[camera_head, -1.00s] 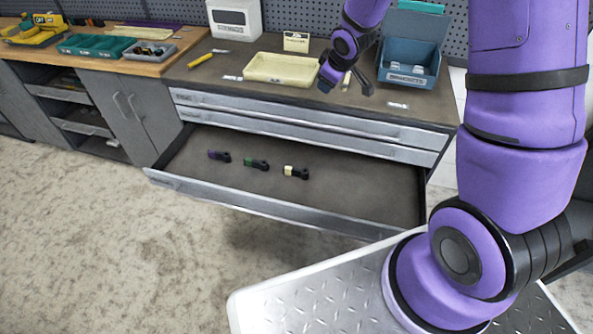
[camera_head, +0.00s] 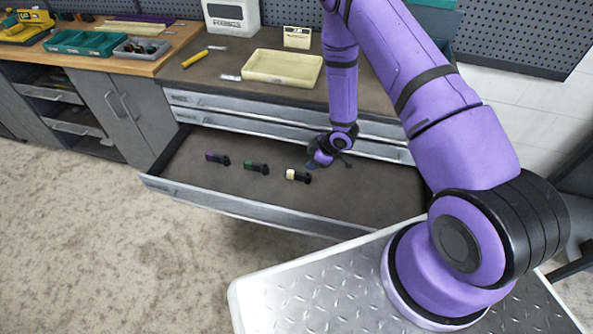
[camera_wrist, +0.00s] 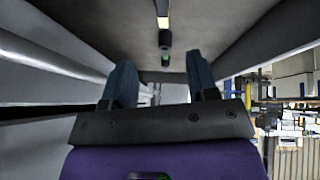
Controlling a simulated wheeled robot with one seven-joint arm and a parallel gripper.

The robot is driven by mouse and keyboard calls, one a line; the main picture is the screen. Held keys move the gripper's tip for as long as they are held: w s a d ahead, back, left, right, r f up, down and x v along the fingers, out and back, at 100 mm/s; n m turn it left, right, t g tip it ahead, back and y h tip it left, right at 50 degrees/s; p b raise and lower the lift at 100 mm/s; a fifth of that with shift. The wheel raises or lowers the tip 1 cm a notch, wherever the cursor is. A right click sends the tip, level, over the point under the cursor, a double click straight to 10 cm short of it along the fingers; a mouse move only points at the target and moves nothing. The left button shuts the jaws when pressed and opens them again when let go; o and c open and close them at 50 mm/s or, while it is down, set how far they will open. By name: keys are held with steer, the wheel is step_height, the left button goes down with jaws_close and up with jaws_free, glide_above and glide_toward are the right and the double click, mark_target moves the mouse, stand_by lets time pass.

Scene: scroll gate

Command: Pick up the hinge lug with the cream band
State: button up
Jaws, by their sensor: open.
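The hinge lug with the cream band (camera_head: 297,176) lies in the open drawer, the rightmost of three dark lugs. My gripper (camera_head: 325,162) is low over the drawer, just right of and behind this lug, apart from it. In the wrist view my gripper (camera_wrist: 160,82) has its two blue fingers wide apart with nothing between them. The cream-banded lug (camera_wrist: 163,20) shows beyond the fingers at the top, roughly centred between them. A green-banded lug (camera_head: 257,168) and a purple-banded lug (camera_head: 218,158) lie to its left.
The drawer (camera_head: 240,208) has low walls, and its front edge is nearest me. Closed drawers (camera_head: 240,122) rise behind it. A cream tray (camera_head: 283,68) and a yellow-handled tool (camera_head: 195,58) are on the worktop. The drawer floor around the lugs is clear.

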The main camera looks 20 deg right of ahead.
mark_target(299, 173)
steer(key=x, duration=0.4)
steer(key=s+x, duration=0.1)
steer(key=x, duration=0.2)
steer(key=shift+d+f, duration=0.15)
steer(key=shift+f, duration=0.25)
steer(key=shift+d+x, duration=0.2)
steer(key=shift+x, duration=2.5)
jaws_close()
